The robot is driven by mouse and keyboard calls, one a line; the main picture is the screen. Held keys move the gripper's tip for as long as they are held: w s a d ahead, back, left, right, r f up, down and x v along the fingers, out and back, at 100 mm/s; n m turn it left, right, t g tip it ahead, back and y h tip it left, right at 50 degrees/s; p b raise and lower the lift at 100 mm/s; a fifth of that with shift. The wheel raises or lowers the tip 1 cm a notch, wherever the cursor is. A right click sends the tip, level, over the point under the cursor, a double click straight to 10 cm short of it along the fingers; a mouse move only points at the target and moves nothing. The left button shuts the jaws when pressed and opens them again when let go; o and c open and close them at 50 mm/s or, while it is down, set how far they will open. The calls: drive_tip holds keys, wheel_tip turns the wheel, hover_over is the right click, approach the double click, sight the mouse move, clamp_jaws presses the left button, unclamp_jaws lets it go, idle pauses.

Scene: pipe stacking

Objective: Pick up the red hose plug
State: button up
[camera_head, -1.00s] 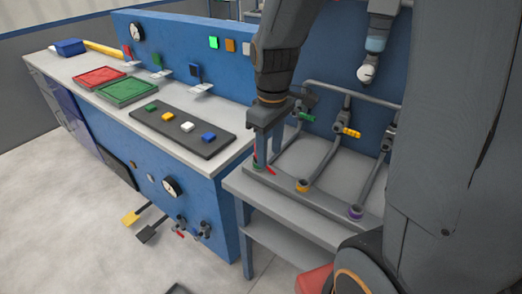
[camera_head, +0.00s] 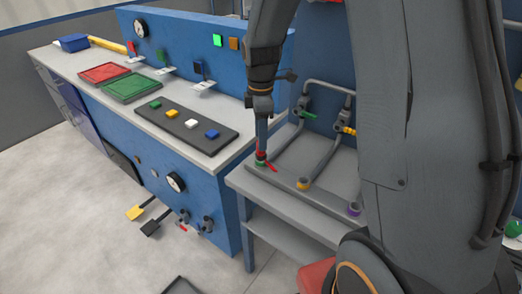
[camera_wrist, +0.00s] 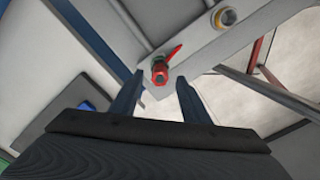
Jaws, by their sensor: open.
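The red hose plug (camera_wrist: 160,73) shows in the wrist view, just ahead of and between the fingertips, with a thin red bar (camera_wrist: 174,53) beside it. In the head view the plug (camera_head: 261,156) is a small red piece at the left corner of the grey side table, at the green-ringed pipe end (camera_head: 259,163). My gripper (camera_head: 261,149) points down over it, seen nearly edge-on. In the wrist view its two blue fingers are apart, one on each side of the plug. Contact with the plug cannot be told.
Pipe ends with a yellow ring (camera_head: 303,184) and a purple ring (camera_head: 353,208) stand along the grey side table (camera_head: 290,205). Pipes with valves rise behind. The blue workbench (camera_head: 205,190) stands left, with a dark block board (camera_head: 180,127) and red (camera_head: 104,73) and green (camera_head: 130,88) trays.

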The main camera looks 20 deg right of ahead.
drive_tip(key=shift+f+p, duration=0.35)
drive_tip(key=shift+f, duration=1.15)
clamp_jaws()
drive_tip(key=shift+r, duration=0.1)
wheel_tip(320, 180, up, 10)
drive_tip(key=shift+f+b, duration=0.1)
drive_tip(key=shift+b, duration=1.05)
wheel_tip(320, 180, up, 8)
drive_tip(key=p, duration=0.6)
drive_tip(key=shift+p, duration=0.35)
